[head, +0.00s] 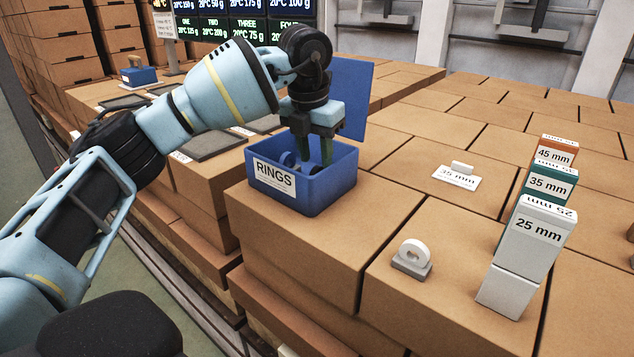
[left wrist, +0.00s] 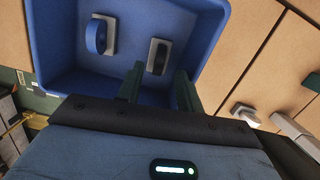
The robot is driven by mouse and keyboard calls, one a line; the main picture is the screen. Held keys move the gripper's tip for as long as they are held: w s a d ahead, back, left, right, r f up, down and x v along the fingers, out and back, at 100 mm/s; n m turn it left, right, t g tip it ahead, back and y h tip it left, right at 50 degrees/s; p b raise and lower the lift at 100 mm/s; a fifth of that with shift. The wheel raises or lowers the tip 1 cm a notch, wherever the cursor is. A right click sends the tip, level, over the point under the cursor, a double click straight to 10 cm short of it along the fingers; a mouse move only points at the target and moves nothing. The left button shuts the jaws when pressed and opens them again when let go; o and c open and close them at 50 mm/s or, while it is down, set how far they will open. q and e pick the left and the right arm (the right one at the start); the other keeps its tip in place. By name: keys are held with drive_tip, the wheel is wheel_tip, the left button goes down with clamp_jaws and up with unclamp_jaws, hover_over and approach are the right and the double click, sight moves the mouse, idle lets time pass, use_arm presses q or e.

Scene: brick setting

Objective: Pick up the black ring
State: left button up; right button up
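The black ring (left wrist: 160,57) stands upright in a light grey holder inside the blue box labelled RINGS (head: 318,194). A blue ring (left wrist: 96,37) stands in a similar holder to its left in the left wrist view; it also shows in the head view (head: 287,159). My left gripper (head: 315,163) points down into the box, its dark green fingers apart. In the left wrist view the fingertips (left wrist: 160,74) lie on either side of the black ring's near end, with nothing visibly held. Whether they touch it I cannot tell. My right gripper is not in view.
The box's blue lid (head: 356,95) stands up behind the gripper. A white ring in a grey holder (head: 412,258) stands to the right. Upright blocks marked 25 mm (head: 528,250), 35 mm (head: 550,183) and 45 mm (head: 557,150) stand farther right. Cardboard tops between are mostly clear.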

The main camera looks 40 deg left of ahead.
sight(317, 167)
use_arm(q)
drive_tip(key=f, duration=0.2)
drive_tip(key=w+f, duration=0.1)
drive_tip(key=f, duration=0.1)
drive_tip(key=shift+f, duration=0.2)
drive_tip(key=shift+s, duration=0.1)
clamp_jaws()
